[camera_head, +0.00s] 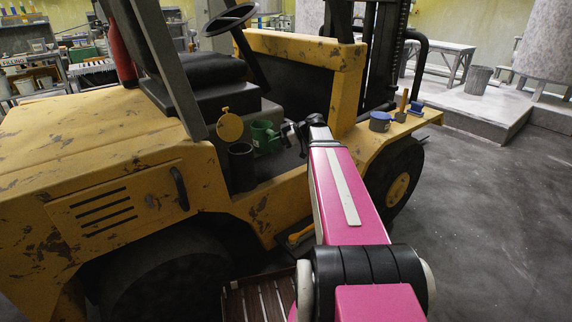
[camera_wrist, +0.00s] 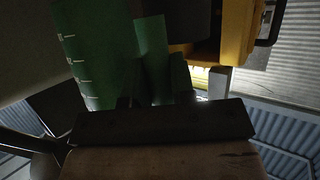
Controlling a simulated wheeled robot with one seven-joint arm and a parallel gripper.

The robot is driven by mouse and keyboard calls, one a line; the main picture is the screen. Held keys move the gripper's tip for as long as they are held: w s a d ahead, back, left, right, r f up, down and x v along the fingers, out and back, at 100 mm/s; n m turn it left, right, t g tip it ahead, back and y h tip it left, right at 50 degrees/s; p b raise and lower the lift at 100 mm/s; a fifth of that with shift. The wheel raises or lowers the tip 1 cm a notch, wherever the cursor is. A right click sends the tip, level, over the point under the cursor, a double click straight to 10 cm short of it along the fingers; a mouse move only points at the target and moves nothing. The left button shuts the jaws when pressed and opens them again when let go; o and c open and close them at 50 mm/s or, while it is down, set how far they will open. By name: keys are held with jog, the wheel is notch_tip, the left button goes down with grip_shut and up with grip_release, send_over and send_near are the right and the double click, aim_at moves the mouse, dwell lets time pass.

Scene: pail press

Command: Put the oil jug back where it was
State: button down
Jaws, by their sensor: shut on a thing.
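The green oil jug (camera_head: 265,138) is on or just above the forklift's dark floor, beside the seat. I cannot tell whether its base touches. My gripper (camera_head: 284,137) is at its right side. In the wrist view the jug's green wall (camera_wrist: 88,50) with pale level marks fills the upper left. The green handle strip (camera_wrist: 150,50) runs between the fingers of my gripper (camera_wrist: 152,88), which is shut on it. The jug's base and spout are hidden in the wrist view.
A black cylindrical container (camera_head: 241,166) stands just left of the jug. A round yellow disc (camera_head: 230,126) is above it. The steering wheel (camera_head: 231,19) is overhead. The yellow forklift body (camera_head: 100,150) surrounds the spot.

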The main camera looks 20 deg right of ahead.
jog(key=shift+w+d+f, duration=0.7)
jog(key=shift+d+f, duration=1.05)
jog(key=shift+d, duration=0.05)
jog(key=shift+w+d+f, duration=0.7)
jog(key=shift+d+f, duration=1.1)
jog(key=shift+d, duration=0.05)
jog(key=shift+w+d+f, duration=0.7)
jog(key=shift+d+f, duration=1.05)
jog(key=shift+d, duration=0.05)
jog(key=c, duration=1)
grip_release()
jog(key=shift+o, duration=0.2)
jog(key=shift+d+f, duration=0.1)
jog(key=shift+f, duration=0.05)
jog(key=v, duration=1)
jog(key=shift+d+r, duration=0.2)
jog(key=shift+r, duration=0.1)
